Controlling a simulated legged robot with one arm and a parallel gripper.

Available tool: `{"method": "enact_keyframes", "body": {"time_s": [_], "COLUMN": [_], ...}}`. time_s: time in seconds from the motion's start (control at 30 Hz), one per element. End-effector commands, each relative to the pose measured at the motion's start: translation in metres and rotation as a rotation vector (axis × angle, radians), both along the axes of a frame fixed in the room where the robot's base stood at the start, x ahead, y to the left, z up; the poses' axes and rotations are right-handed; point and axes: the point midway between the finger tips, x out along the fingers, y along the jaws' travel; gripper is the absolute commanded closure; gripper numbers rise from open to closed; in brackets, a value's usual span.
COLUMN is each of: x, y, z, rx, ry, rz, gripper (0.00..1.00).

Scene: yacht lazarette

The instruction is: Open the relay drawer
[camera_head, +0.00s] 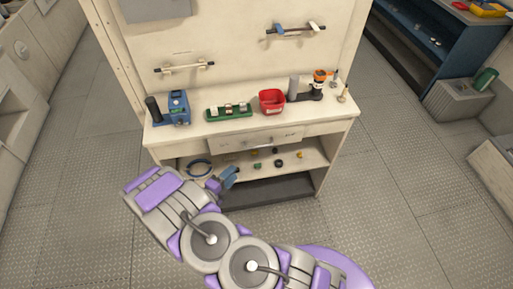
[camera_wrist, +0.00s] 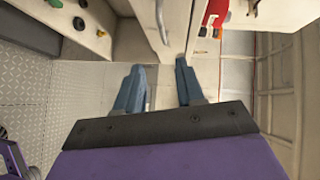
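The relay drawer (camera_head: 240,143) is a pale, wide front under the bench top in the head view. In the wrist view the drawer front (camera_wrist: 143,22) is at the top middle, with a thin bar handle (camera_wrist: 162,22) on it. The drawer looks shut or nearly so; I cannot tell exactly. My gripper (camera_head: 222,180) is in front of the bench, below and left of the drawer's middle. In the wrist view my gripper (camera_wrist: 158,86) has its blue fingers apart with nothing between them. The handle lies beyond the fingertips, apart from them.
The bench top (camera_head: 235,130) holds a blue device (camera_head: 178,106), a green relay strip (camera_head: 228,111), a red bin (camera_head: 272,101) and an orange-topped tool (camera_head: 320,76). The floor (camera_head: 400,180) at right is clear.

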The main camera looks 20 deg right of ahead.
Motion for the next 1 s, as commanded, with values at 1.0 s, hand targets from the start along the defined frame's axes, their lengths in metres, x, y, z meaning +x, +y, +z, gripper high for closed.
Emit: {"method": "enact_keyframes", "body": {"time_s": [1.0], "x": [0.082], "y": [-0.101], "z": [-0.018], "rx": [-0.008], "ry": [-0.011], "rz": [-0.008], "gripper": [0.62]}}
